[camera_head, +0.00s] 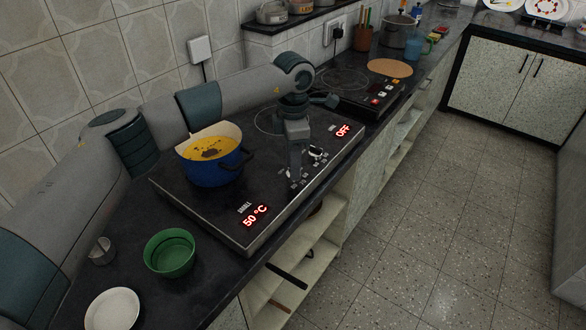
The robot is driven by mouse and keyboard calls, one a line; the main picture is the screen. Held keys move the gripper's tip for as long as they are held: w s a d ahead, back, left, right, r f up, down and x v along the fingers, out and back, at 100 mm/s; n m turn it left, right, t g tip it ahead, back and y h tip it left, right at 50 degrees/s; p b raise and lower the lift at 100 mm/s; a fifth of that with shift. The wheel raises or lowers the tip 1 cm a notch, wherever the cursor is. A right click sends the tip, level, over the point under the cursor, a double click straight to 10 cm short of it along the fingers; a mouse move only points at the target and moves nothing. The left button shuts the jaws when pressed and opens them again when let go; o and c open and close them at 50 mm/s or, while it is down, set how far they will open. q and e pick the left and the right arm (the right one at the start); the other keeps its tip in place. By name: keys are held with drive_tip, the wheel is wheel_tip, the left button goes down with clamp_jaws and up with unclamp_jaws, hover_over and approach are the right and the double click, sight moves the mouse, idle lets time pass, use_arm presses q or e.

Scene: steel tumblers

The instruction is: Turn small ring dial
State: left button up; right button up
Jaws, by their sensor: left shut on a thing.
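The black cooktop (232,222) lies on the dark counter. Its near display (255,216) is labelled SMALL and reads 50 °C in red. The far display (343,131) reads OFF. My left gripper (296,172) points down at the controls on the cooktop's front strip. It is shut on the small ring dial, which its fingers mostly hide; white marks show around the fingertips. The other dial (318,152) sits just right of the gripper, apart from it. My right gripper is not in view.
A blue pot (212,172) with yellow contents stands on the cooktop, left of my gripper. A green bowl (170,253), a white dish (112,309) and a steel tumbler (102,251) stand on the counter at lower left. A second cooktop (358,92) lies farther back.

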use_arm(q)
drive_tip(key=n+b, duration=0.2)
drive_tip(key=n, duration=0.1)
drive_tip(key=shift+n, duration=0.4)
drive_tip(key=n+b, duration=0.2)
drive_tip(key=shift+n, duration=0.6)
drive_tip(key=shift+w+r+n+b, duration=0.15)
drive_tip(key=shift+n+b, duration=0.3)
drive_tip(key=shift+n, duration=0.45)
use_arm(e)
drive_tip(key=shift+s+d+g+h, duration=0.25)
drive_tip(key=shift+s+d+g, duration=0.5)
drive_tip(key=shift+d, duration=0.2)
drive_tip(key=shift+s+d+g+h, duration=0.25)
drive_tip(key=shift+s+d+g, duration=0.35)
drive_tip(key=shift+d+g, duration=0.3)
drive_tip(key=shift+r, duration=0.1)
use_arm(q)
drive_tip(key=o, duration=1)
drive_tip(key=shift+o, duration=0.2)
